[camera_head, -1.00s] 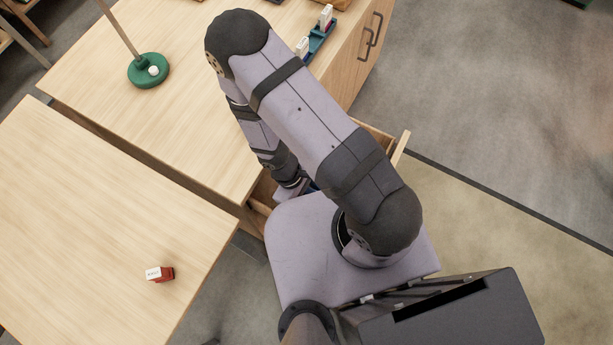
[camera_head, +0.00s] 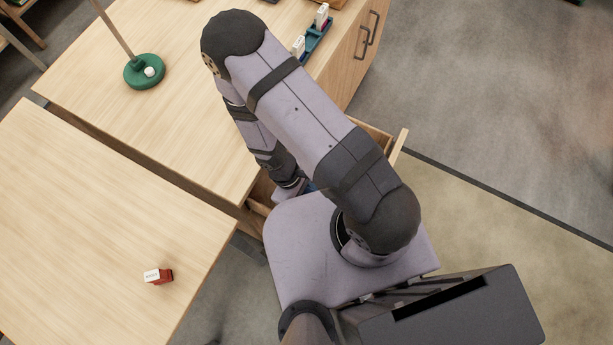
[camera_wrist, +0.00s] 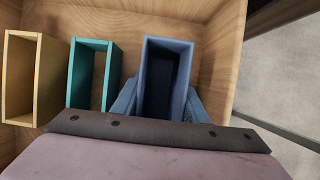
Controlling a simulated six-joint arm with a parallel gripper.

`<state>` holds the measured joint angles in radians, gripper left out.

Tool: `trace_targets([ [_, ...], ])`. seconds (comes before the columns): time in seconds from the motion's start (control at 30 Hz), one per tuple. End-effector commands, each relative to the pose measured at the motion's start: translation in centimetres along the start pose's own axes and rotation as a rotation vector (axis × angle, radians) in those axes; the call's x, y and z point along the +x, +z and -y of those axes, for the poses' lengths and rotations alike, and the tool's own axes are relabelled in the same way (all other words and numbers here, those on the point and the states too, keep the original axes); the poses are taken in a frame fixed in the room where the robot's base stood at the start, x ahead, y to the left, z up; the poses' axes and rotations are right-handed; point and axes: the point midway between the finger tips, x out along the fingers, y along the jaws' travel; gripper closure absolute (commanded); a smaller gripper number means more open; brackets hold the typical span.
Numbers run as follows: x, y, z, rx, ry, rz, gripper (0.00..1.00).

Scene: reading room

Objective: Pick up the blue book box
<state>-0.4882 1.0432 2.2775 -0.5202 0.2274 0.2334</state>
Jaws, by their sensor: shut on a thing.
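The blue book box (camera_wrist: 182,48) is an open-topped blue box inside the wooden drawer (camera_wrist: 229,60), at its right side in the wrist view. My gripper (camera_wrist: 160,108) is shut on it, with one blue-grey finger on each side of the box. I cannot tell whether the box is clear of the drawer floor. In the head view my arm hides most of the gripper; only a small patch of blue shows beside the drawer (camera_head: 400,143).
A teal box (camera_wrist: 111,75) and a yellow box (camera_wrist: 40,70) stand left of the blue one in the drawer. A green lamp base (camera_head: 140,76) and a blue tray (camera_head: 319,36) are on the desk. A red and white object (camera_head: 159,276) lies on the left table (camera_head: 90,220).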

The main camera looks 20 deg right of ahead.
Motion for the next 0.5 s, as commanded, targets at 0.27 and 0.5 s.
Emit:
trace_targets([
  [0.27,-0.5,0.2,0.0,0.0,0.0,0.0,0.84],
  [0.5,-2.5,0.9,-0.1,0.001,0.001,-0.004,0.84],
])
